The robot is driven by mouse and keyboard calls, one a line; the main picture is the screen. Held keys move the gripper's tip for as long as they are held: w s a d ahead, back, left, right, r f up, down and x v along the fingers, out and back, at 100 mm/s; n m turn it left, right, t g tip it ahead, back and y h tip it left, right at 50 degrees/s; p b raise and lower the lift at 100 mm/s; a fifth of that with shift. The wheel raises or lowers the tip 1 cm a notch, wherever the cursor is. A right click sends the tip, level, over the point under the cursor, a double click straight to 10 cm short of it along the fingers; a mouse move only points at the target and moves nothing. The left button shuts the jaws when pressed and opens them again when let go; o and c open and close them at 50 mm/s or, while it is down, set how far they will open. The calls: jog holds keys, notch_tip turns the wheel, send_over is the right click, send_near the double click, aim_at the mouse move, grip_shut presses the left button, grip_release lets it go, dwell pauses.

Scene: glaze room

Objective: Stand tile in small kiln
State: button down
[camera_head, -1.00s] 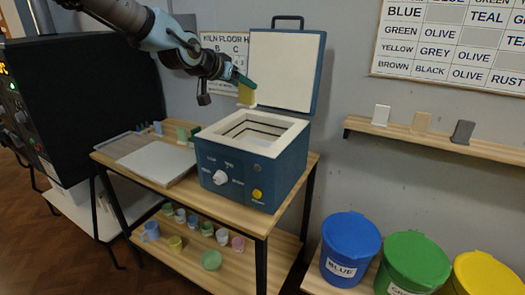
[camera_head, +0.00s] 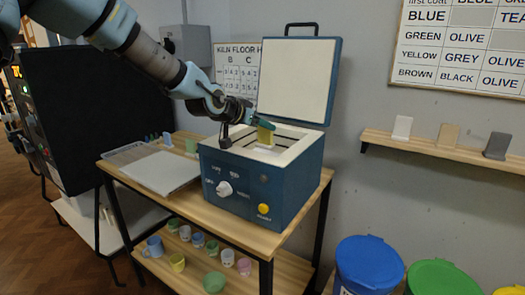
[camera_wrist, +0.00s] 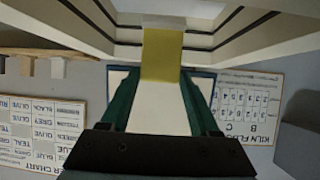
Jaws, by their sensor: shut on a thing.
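The small kiln (camera_head: 240,199) is a blue box with its lid (camera_head: 296,79) standing open at the back. My gripper (camera_head: 265,124) reaches over the open top from the left, its green fingers shut on a yellow tile (camera_head: 266,136). The tile hangs at the kiln mouth, its lower part pale and inside the opening. In the wrist view the tile (camera_wrist: 162,55) is between the green fingers (camera_wrist: 158,95), with the kiln's pale walls and dark grooves (camera_wrist: 240,20) around its far end. I cannot tell whether the tile touches the kiln floor.
A pale slab (camera_head: 160,172) lies on the wooden cart left of the kiln. A wall shelf (camera_head: 436,151) with three small tiles is at the right. Lidded buckets (camera_head: 368,268) stand below it.

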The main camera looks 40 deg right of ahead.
aim_at(262, 145)
jog(key=shift+f+p, duration=0.7)
jog(key=shift+f, duration=2.3)
jog(key=shift+f, duration=0.1)
jog(key=shift+c, duration=0.6)
grip_release()
jog(key=shift+r, duration=0.2)
jog(key=shift+a, duration=0.4)
jog(key=b+v, duration=0.2)
jog(key=v, duration=0.9)
jog(key=shift+s+r, duration=0.1)
jog(key=shift+s, duration=0.05)
jog(key=shift+a, duration=0.1)
